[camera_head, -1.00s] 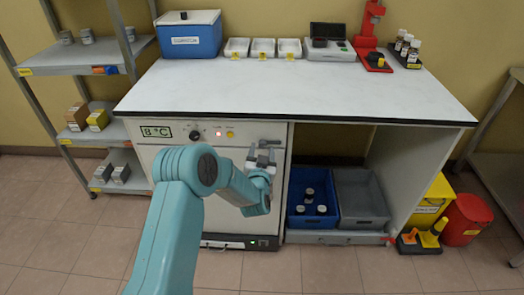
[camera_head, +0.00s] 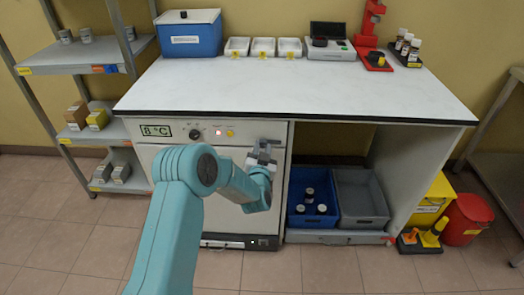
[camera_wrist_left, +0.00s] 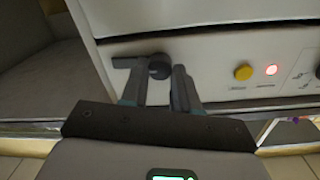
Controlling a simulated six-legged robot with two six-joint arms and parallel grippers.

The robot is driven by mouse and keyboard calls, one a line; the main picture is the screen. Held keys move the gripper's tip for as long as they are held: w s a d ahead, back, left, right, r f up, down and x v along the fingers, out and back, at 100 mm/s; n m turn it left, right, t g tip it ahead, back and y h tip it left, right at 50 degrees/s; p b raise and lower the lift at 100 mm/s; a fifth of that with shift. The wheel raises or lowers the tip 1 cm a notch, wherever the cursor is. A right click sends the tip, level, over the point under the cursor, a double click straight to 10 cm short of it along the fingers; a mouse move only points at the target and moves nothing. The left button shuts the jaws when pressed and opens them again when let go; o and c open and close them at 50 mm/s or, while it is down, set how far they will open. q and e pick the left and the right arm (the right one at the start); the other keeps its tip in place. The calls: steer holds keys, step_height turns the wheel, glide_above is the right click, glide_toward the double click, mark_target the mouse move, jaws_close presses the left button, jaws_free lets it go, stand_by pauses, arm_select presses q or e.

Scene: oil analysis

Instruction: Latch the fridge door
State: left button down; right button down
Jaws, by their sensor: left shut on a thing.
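The fridge (camera_head: 150,152) stands under the left part of the bench, and its front shows beside my arm. Its door looks flush with the body, though my arm covers much of it. My left gripper (camera_head: 262,156) is at the upper right of the fridge front. In the left wrist view its two fingers (camera_wrist_left: 162,92) are closed about the dark latch (camera_wrist_left: 158,67), which has a round hub and a short arm pointing left. Whether the latch is engaged I cannot tell. My right gripper is not in view.
The panel has an 8 °C display (camera_head: 157,131), a dial (camera_head: 195,134), a lit red lamp (camera_head: 218,132) and a yellow button (camera_head: 230,133). A blue bin (camera_head: 297,219) and a grey bin (camera_head: 362,221) stand right of the fridge. The bench top (camera_head: 290,95) is clear in front.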

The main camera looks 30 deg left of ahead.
arm_select(q)
steer(key=m+b, duration=0.2)
steer(key=m, duration=0.5)
steer(key=shift+m+b, duration=0.3)
steer(key=shift+b, duration=0.05)
steer(key=m, duration=0.4)
steer(key=shift+r+g, duration=0.1)
steer(key=shift+g, duration=0.3)
steer(key=m, duration=0.5)
steer(key=shift+d, duration=0.1)
steer(key=c, duration=0.8)
jaws_free()
steer(key=shift+y, duration=0.3)
steer(key=shift+c, duration=0.2)
